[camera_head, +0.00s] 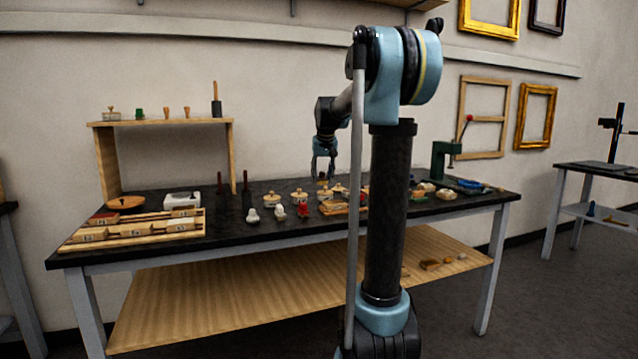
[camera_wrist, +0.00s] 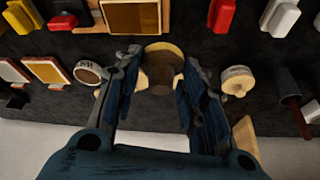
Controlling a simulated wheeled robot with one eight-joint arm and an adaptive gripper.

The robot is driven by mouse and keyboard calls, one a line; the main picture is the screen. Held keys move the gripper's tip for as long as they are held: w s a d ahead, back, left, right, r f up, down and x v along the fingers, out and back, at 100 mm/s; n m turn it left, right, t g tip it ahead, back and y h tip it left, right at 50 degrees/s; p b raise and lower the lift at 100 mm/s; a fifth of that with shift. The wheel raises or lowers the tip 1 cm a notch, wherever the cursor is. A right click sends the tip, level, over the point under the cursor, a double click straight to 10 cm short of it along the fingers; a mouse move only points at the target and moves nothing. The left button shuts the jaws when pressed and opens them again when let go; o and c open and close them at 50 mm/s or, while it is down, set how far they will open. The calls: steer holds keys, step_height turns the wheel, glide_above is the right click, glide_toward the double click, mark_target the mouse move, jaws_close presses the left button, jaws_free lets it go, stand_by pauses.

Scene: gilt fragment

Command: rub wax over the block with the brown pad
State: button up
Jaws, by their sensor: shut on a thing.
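My gripper (camera_head: 324,172) is over the back middle of the dark bench. In the wrist view my gripper (camera_wrist: 160,68) has its fingers on both sides of a round wooden-handled pad (camera_wrist: 161,80) with a brown middle and a tan disc edge. The fingers hide parts of its sides. A wooden block or tray with a brown panel (camera_wrist: 132,17) lies ahead of the fingers, apart from the pad. In the head view a light wooden piece (camera_head: 335,208) near the bench front seems to be this block.
Round knobbed pads (camera_wrist: 237,81) stand on both sides of my gripper. White and red stoppers (camera_head: 278,213) stand near the bench front. A wooden rack (camera_head: 165,236) is at left, below a shelf (camera_head: 160,122). A green press (camera_head: 445,160) stands at right.

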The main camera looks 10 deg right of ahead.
steer(key=shift+d, duration=0.25)
